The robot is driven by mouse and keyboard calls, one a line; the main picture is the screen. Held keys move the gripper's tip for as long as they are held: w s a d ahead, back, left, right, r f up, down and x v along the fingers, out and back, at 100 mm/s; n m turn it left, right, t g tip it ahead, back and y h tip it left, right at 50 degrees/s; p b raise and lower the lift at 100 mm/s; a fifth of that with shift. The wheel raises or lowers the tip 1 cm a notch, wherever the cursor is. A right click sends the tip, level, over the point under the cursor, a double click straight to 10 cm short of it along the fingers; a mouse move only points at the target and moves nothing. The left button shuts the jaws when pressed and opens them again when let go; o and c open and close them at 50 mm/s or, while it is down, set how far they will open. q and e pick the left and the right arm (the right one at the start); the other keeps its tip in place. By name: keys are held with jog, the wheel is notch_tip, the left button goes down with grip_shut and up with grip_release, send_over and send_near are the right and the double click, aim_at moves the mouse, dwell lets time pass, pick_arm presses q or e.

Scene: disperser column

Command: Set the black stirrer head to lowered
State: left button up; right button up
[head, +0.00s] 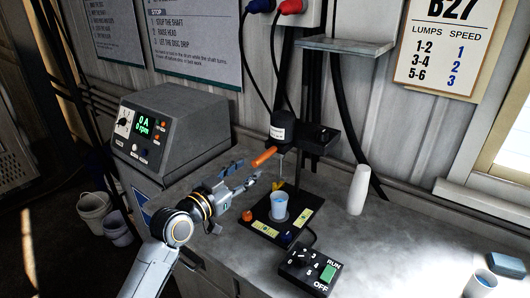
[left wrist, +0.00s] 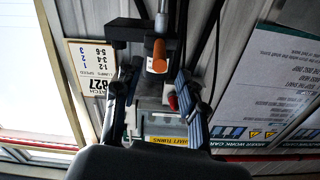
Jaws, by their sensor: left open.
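The black stirrer head (head: 283,127), with a white label, sits on a dark upright post above a cup of blue liquid (head: 279,206). Its thin shaft points down and seems to end above the cup. An orange handle (head: 264,157) sticks out from the head toward my left gripper (head: 250,174). The gripper is open and empty, its fingertips just short of the handle. In the left wrist view the orange handle (left wrist: 160,56) shows beyond and between the two spread fingers (left wrist: 158,88). My right gripper is in neither view.
The cup stands on a black base plate (head: 262,229). A control box (head: 309,271) with a knob and green switch is in front. A shelf (head: 345,46) juts out above.

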aim_at(267, 155)
pick_arm(q)
jog(key=p+x, duration=0.1)
jog(key=x, duration=0.8)
jog(key=shift+w+d+p, duration=0.25)
jog(key=shift+w+p, duration=0.05)
jog(key=shift+p, duration=0.05)
jog(key=c, duration=0.8)
grip_shut()
